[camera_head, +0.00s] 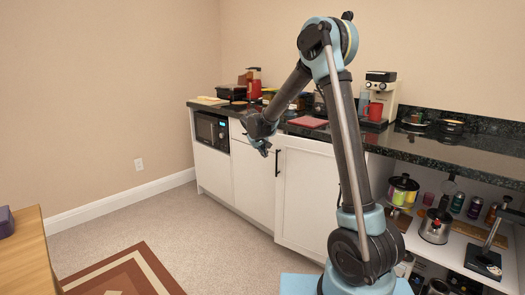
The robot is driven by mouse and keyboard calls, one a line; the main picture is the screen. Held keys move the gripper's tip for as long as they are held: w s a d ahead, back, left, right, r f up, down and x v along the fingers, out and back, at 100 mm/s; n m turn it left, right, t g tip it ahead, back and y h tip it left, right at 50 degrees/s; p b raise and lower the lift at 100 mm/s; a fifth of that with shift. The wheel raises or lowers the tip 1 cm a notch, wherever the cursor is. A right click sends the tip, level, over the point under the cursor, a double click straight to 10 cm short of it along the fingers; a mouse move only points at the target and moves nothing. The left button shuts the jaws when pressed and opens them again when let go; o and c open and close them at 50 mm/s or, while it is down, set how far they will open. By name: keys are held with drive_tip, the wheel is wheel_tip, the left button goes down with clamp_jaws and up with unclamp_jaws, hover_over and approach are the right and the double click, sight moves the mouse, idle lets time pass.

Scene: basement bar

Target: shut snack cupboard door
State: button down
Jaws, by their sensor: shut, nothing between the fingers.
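A white cupboard door (300,195) with a dark vertical handle (277,162) on its left side is in the middle of the head view, below the dark counter. Its left edge seems to stand slightly proud of the cabinet front beside it, but I cannot tell how far ajar it is. My arm hides part of its right side. My gripper (264,151) is shut and empty, up and left of the handle, pointing downward. I cannot tell whether it touches the door.
Open shelves (458,238) with pots and cans lie to the right. The dark counter (440,150) bears a coffee machine (379,92) and a red cup (375,112). A microwave (212,131) sits at left.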

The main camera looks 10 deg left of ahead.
sight(279, 148)
drive_tip(key=w+d+f, duration=0.1)
drive_tip(key=w+d, duration=0.1)
drive_tip(key=w+d+f, duration=0.1)
drive_tip(key=w, duration=0.1)
drive_tip(key=shift+d+f, duration=0.15)
drive_tip(key=shift+d, duration=0.2)
drive_tip(key=w+d, duration=0.1)
drive_tip(key=w, duration=0.1)
drive_tip(key=w+d+m, duration=0.1)
drive_tip(key=w, duration=0.2)
drive_tip(key=w+d+m+h, duration=0.1)
drive_tip(key=w, duration=0.2)
drive_tip(key=shift+w+d+g, duration=0.1)
drive_tip(key=shift+d+g, duration=0.2)
drive_tip(key=shift+d, duration=0.05)
drive_tip(key=shift+w+d, duration=0.3)
